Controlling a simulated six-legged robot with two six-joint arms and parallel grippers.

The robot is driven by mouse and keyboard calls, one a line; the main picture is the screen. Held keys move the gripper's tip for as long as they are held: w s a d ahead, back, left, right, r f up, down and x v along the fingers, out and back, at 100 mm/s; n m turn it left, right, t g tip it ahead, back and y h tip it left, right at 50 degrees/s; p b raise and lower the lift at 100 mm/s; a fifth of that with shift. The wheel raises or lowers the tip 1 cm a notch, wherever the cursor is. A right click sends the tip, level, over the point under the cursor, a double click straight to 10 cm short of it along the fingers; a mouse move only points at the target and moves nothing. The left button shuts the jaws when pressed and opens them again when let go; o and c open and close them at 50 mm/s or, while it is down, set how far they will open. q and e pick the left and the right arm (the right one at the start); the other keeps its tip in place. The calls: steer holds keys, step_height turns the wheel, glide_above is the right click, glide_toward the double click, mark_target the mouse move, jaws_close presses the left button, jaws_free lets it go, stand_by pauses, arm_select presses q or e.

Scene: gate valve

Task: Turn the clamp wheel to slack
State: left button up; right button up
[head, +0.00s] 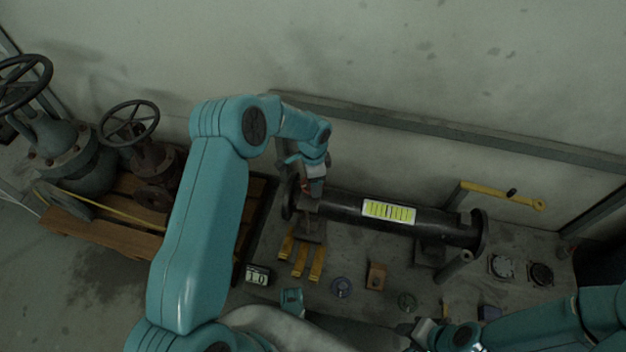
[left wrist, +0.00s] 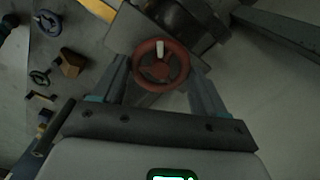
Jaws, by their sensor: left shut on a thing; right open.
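The clamp wheel (left wrist: 153,78) is a small red handwheel with a pale mark near its top, seen from above in the left wrist view. My left gripper (left wrist: 160,74) has one finger on each side of its rim and is shut on it. In the head view my left gripper (head: 314,188) reaches down at the left end of a black flanged pipe (head: 340,207), where only a bit of red shows; the rest of the wheel is hidden. My right gripper (head: 430,328) is open and empty at the bottom, partly cut off by the frame.
Large valves (head: 148,158) stand on a wooden pallet (head: 105,238) at left. Yellow prongs (head: 300,262), a small counter (head: 257,275), a brown block (head: 376,276) and several round parts lie before the pipe. A yellow bar (head: 500,196) lies behind its right end.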

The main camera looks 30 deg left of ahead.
arm_select(q)
steer(key=n+b, duration=0.1)
steer(key=n, duration=0.3)
steer(key=shift+n, duration=0.3)
stand_by(0.3)
steer(key=o, duration=1.1)
steer(key=shift+c, duration=0.2)
step_height(320, 180, up, 16)
steer(key=p, duration=0.5)
steer(key=shift+r+p, duration=0.2)
steer(key=shift+p, duration=0.1)
steer(key=shift+s, duration=0.1)
